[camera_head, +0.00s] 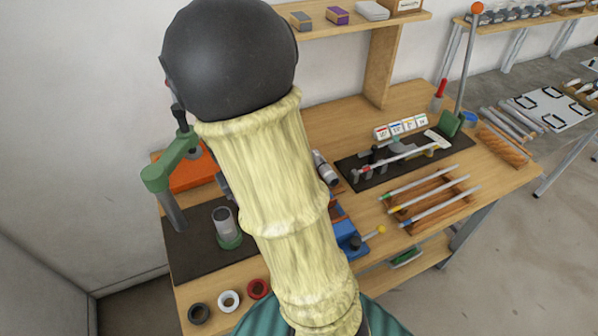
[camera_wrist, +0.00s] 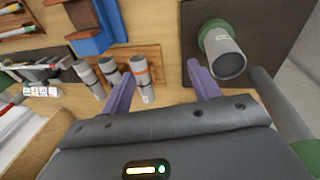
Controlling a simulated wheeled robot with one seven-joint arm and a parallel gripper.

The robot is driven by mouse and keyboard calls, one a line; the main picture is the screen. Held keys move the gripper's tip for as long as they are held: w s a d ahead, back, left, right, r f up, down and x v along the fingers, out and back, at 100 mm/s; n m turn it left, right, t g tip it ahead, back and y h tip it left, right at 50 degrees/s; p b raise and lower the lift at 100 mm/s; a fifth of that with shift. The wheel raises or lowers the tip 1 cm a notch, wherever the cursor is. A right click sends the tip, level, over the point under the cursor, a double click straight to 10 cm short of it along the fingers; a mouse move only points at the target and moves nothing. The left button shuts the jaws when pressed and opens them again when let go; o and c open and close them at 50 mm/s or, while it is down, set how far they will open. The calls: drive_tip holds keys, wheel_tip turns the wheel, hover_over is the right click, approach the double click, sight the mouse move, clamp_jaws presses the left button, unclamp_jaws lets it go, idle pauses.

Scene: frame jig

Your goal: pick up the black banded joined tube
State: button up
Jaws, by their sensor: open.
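My gripper (camera_wrist: 162,88) is open, its two purple fingers apart with nothing between them; in the head view my arm hides it. I cannot tell which, if any, is the black banded joined tube. Another grey tube (camera_wrist: 222,52) stands in a green holder (camera_wrist: 213,27) at upper right, also seen in the head view (camera_head: 224,218), with no black band clearly visible.
A dark mat (camera_head: 190,250) lies under the holder, beside a green press (camera_head: 165,175). Black, white and red tape rolls (camera_head: 229,300) lie along the front edge. A blue fixture (camera_wrist: 92,38) stands near the tubes. A wooden rack (camera_head: 430,205) holds rods at right.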

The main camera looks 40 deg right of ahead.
drive_tip(key=w+d+r+m+g+h+p, duration=0.1)
drive_tip(key=w+d+r+h, duration=0.2)
drive_tip(key=d, duration=0.5)
drive_tip(key=shift+w+d+g+h, duration=0.15)
drive_tip(key=shift+g+h, duration=0.15)
drive_tip(key=shift+g, duration=0.1)
drive_tip(key=shift+f, duration=0.1)
drive_tip(key=p+x, duration=0.2)
drive_tip(key=x, duration=1)
drive_tip(key=shift+w, duration=0.1)
drive_tip(key=shift+f, duration=0.1)
drive_tip(key=shift+w+p+x, duration=0.15)
drive_tip(key=shift+p+x, duration=0.5)
drive_tip(key=shift+x, duration=0.65)
drive_tip(key=shift+w+p+x, duration=0.15)
drive_tip(key=shift+p+x, duration=0.45)
drive_tip(key=shift+x, duration=0.7)
drive_tip(key=shift+s+d, duration=0.1)
